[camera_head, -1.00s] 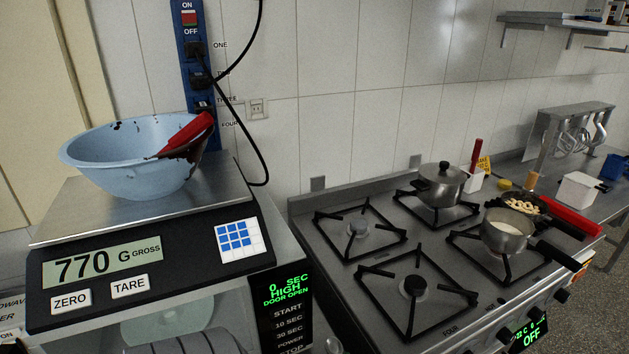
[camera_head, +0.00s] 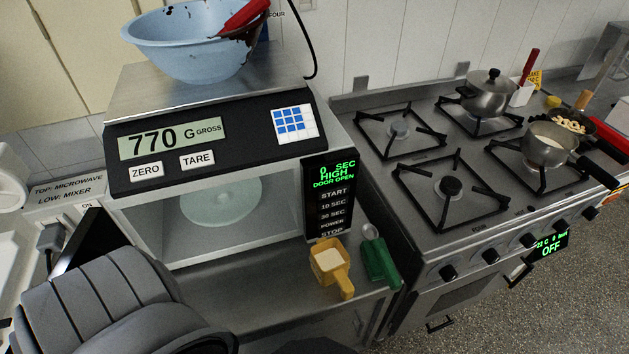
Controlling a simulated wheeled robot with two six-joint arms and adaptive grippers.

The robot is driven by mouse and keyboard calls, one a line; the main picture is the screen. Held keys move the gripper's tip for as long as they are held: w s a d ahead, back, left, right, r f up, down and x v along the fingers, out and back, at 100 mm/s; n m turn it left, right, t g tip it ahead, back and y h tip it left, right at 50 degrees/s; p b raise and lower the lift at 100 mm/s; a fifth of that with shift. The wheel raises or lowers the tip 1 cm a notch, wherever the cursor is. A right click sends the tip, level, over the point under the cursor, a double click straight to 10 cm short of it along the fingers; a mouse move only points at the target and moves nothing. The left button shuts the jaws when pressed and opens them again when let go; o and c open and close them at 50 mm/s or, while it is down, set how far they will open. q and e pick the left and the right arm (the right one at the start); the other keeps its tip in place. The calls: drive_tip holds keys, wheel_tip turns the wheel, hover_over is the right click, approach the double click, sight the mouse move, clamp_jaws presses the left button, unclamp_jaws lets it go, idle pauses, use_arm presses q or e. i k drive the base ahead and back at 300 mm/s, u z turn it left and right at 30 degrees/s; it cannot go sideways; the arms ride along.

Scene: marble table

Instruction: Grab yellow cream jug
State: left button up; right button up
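The yellow cream jug (camera_head: 328,262) stands on the metal counter in front of the microwave, below its control panel. Its top is open with pale white contents, and its handle points toward me. A large dark grey ribbed shape fills the lower left and looks like part of my arm. No fingertips of either gripper show, so I cannot see a gripper at the jug.
A green handled item (camera_head: 379,261) stands just right of the jug. The microwave (camera_head: 240,207) is open behind it, with a scale (camera_head: 215,150) and blue bowl (camera_head: 190,45) on top. The stove (camera_head: 450,215) with pots is to the right.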

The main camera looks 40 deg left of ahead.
sight(329, 261)
drive_tip(key=z, duration=0.1)
drive_tip(key=k, duration=0.2)
drive_tip(key=u, duration=1)
